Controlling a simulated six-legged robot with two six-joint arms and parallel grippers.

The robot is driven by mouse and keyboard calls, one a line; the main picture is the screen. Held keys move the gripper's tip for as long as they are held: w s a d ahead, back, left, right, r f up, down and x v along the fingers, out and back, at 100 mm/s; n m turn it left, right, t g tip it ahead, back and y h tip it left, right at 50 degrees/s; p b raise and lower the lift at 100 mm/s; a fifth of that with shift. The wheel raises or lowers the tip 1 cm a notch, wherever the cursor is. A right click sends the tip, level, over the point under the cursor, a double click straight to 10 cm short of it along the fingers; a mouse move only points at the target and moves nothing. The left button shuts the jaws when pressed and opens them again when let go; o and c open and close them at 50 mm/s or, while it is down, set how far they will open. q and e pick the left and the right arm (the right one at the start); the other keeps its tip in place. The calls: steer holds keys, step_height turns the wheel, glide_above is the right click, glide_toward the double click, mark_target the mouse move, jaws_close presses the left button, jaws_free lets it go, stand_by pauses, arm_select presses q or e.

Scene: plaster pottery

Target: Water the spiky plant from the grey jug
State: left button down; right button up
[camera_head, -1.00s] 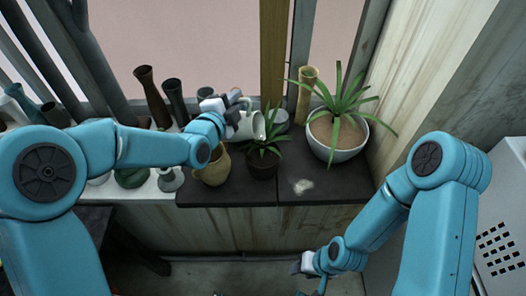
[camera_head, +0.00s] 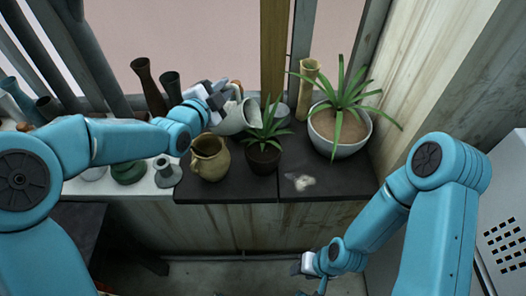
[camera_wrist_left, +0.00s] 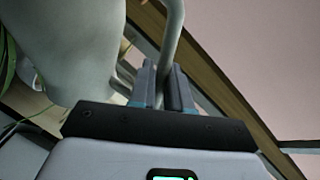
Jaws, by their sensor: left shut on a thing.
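The grey jug (camera_head: 230,122) is tilted, with its mouth to the right, beside the leaves of the small spiky plant (camera_head: 267,130) in a dark pot (camera_head: 263,158). My left gripper (camera_head: 216,95) is shut on the jug's handle. In the left wrist view, the fingers (camera_wrist_left: 160,88) grip the handle (camera_wrist_left: 173,40), and the jug's pale body (camera_wrist_left: 75,45) fills the upper left. No water shows. A larger spiky plant (camera_head: 346,97) grows in a white bowl (camera_head: 340,147) to the right. My right gripper (camera_head: 303,265) is low in front of the shelf; its jaws are unclear.
A tan pitcher (camera_head: 209,160) stands close below the jug. A grey container (camera_head: 283,113) and a tall tan vase (camera_head: 307,88) stand behind. Dark vases (camera_head: 149,88) are at the left. A pale patch (camera_head: 300,182) lies on the dark slab (camera_head: 325,186), with bare room around it.

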arm_select(q)
steer(key=shift+a+r+n+b, duration=0.15)
steer(key=shift+a+n+b, duration=0.25)
steer(key=shift+n+b, duration=0.15)
steer(key=shift+w+a+n+h, duration=0.2)
steer(key=shift+a+n+h, duration=0.15)
steer(key=shift+n, duration=0.2)
steer(key=shift+s, duration=0.1)
steer(key=shift+a, duration=0.1)
stand_by(1.1)
